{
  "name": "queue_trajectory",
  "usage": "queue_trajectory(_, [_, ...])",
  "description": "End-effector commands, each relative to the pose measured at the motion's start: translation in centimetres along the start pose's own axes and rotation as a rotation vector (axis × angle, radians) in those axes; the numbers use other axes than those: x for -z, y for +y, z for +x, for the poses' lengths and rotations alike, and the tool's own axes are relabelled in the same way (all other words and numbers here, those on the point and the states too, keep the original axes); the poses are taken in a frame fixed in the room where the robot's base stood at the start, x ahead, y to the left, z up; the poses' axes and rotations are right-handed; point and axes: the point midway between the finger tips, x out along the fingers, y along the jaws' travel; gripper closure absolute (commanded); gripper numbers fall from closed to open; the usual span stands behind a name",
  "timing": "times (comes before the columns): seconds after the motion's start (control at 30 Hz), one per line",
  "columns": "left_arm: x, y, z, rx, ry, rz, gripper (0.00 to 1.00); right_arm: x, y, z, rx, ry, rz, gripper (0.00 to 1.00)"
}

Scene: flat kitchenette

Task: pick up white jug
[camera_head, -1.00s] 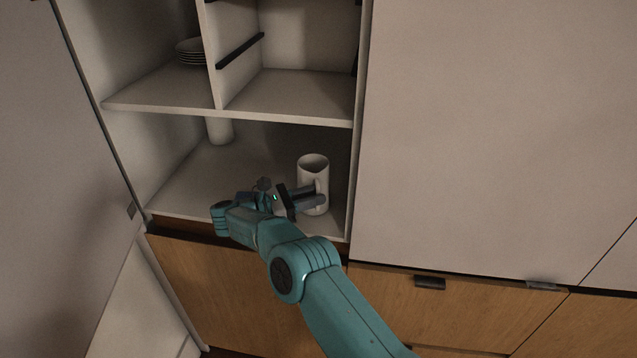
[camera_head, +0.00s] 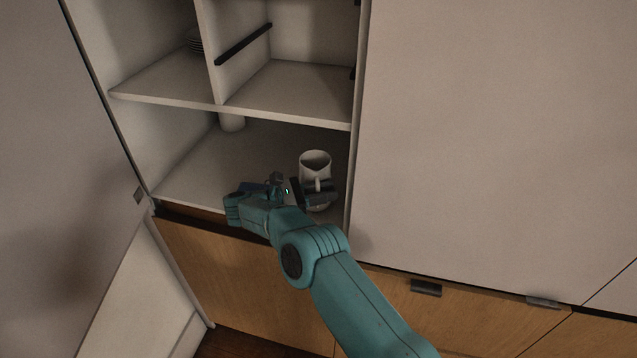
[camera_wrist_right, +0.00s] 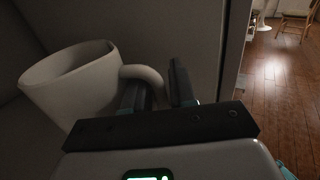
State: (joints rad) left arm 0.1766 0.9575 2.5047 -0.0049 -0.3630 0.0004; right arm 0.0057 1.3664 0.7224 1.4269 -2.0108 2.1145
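The white jug (camera_head: 315,163) stands upright on the lower cupboard shelf, near its front right. My right gripper (camera_head: 325,192) is in front of the jug and hides part of its lower body. In the right wrist view the jug (camera_wrist_right: 75,82) is at the left, with its handle (camera_wrist_right: 146,75) pointing right, toward the fingers. The two fingers of the right gripper (camera_wrist_right: 160,85) are apart, with the handle's outer part showing at the gap between them. I cannot tell whether they touch it. My left gripper is not in view.
The cupboard's right side wall (camera_head: 360,150) is close to the jug. A white cylindrical item (camera_head: 232,122) stands farther back on the lower shelf. The shelf's left part is free.

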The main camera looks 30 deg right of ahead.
Motion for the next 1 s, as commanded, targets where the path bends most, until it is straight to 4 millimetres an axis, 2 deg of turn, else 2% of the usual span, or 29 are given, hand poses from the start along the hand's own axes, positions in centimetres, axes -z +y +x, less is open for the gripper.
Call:
queue_trajectory(0.07, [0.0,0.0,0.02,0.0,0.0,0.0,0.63,0.04,0.01,-0.02,0.0,0.001,0.0,0.75])
queue_trajectory(0.1, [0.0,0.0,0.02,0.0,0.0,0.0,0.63,0.03,0.01,-0.04,-0.001,0.001,0.0,0.78])
queue_trajectory(0.17, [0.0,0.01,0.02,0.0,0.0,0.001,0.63,0.03,0.01,-0.05,-0.001,0.001,0.0,0.97])
queue_trajectory(0.2, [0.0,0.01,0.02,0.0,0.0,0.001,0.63,0.03,0.02,-0.05,-0.001,0.001,0.0,1.0])
queue_trajectory(1.0, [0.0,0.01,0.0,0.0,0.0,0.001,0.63,-0.14,0.04,0.32,0.003,-0.003,0.003,1.0])
